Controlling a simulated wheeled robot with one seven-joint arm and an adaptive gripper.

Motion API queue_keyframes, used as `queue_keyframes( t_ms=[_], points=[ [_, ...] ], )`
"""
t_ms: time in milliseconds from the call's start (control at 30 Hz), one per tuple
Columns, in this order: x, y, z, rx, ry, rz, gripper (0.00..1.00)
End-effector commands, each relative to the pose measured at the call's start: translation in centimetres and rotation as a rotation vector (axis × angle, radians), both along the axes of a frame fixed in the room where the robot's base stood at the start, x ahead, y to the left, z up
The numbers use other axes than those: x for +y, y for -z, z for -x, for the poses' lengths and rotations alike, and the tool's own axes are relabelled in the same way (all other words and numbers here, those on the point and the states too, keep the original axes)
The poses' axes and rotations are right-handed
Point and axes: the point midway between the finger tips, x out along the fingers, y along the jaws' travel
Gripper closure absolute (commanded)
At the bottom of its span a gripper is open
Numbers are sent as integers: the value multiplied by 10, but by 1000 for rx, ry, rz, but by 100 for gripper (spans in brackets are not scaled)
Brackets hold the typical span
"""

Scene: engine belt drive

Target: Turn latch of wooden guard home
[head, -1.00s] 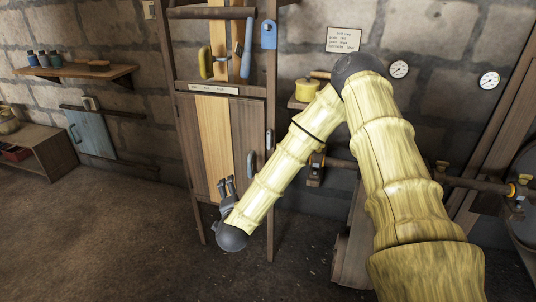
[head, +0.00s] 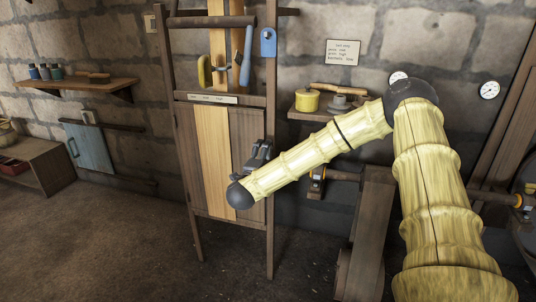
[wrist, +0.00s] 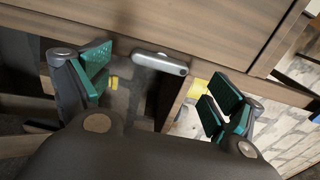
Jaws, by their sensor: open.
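The wooden guard (head: 245,130) is a dark plank panel in an upright timber frame, beside a pale vertical strip. A grey rounded bar that looks like its latch (wrist: 160,63) lies across the edge of a brown board in the wrist view. My gripper (head: 258,155) is at the guard's right side, by the frame's right post, and hides the latch in the head view. In the wrist view my gripper (wrist: 158,85) is open, its green-padded fingers apart on either side of the latch. No contact with the latch shows.
A blue lever (head: 247,57) and a yellow handle (head: 204,70) are above the guard. A blue tag (head: 268,42) hangs on the right post. A shelf (head: 315,115) with a yellow tin (head: 307,100) is to the right. Open floor (head: 120,250) lies at front left.

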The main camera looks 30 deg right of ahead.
Motion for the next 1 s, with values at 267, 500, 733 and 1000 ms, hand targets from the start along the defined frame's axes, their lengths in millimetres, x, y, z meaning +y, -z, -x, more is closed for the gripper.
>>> queue_keyframes(
  t_ms=[267,500,733,1000],
  points=[
    [-24,0,-20,1,1,1,7],
    [-29,0,-24,1,-1,1,7],
    [-29,0,-24,1,-1,1,16],
    [-29,0,-24,1,-1,1,55]
  ],
)
